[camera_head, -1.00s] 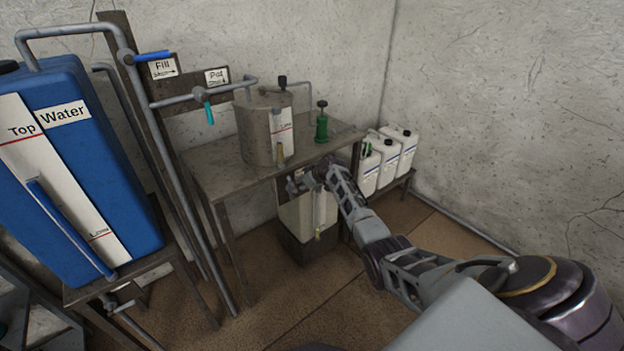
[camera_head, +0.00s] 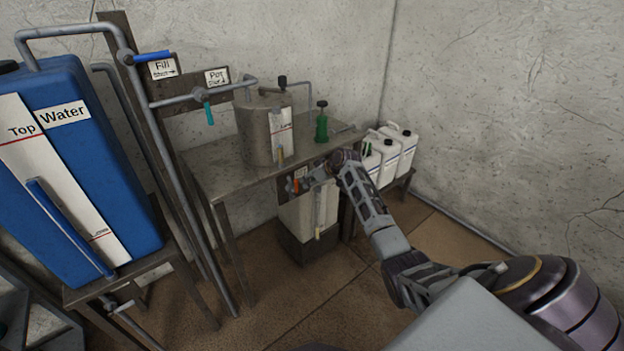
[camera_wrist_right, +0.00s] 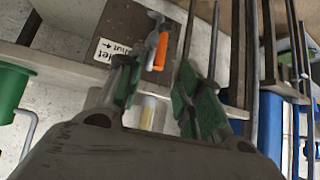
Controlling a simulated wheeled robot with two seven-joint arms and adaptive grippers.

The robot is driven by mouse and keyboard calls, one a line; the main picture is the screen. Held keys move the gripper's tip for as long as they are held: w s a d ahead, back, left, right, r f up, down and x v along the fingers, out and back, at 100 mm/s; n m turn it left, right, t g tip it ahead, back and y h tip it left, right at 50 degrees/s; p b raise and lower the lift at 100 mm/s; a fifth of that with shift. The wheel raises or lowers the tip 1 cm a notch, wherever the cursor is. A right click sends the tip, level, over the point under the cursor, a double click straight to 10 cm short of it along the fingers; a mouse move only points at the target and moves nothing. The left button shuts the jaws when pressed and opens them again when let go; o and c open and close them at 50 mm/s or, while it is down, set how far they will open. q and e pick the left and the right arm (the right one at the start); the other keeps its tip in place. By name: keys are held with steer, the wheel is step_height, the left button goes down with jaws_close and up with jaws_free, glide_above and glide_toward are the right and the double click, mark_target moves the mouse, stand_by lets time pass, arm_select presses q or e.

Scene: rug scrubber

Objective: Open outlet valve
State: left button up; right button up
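The outlet valve's orange handle (camera_wrist_right: 161,50) shows in the right wrist view on a dark board beside a partly cut-off label (camera_wrist_right: 112,50) reading "...let" and "Shut". In the head view the orange handle (camera_head: 292,184) is small, under the metal table and left of my right gripper (camera_head: 312,179). In the wrist view my right gripper (camera_wrist_right: 158,68) is open, its green-padded fingers apart. The handle lies just beyond the fingertips, between their lines; no contact shows. The valve body is partly hidden. My left gripper is not in view.
A metal table (camera_head: 215,180) carries a steel pot (camera_head: 258,145) and a green bottle (camera_head: 321,128) above the gripper. A pale tank (camera_head: 298,215) stands below. White canisters (camera_head: 402,150) stand at right. A blue water tank (camera_head: 105,170) and pipes stand at left.

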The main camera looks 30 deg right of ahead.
steer(key=shift+v, duration=0.85)
steer(key=p+v, duration=0.8)
steer(key=v, duration=0.1)
steer(key=shift+p, duration=0.3)
stand_by(0.5)
stand_by(0.6)
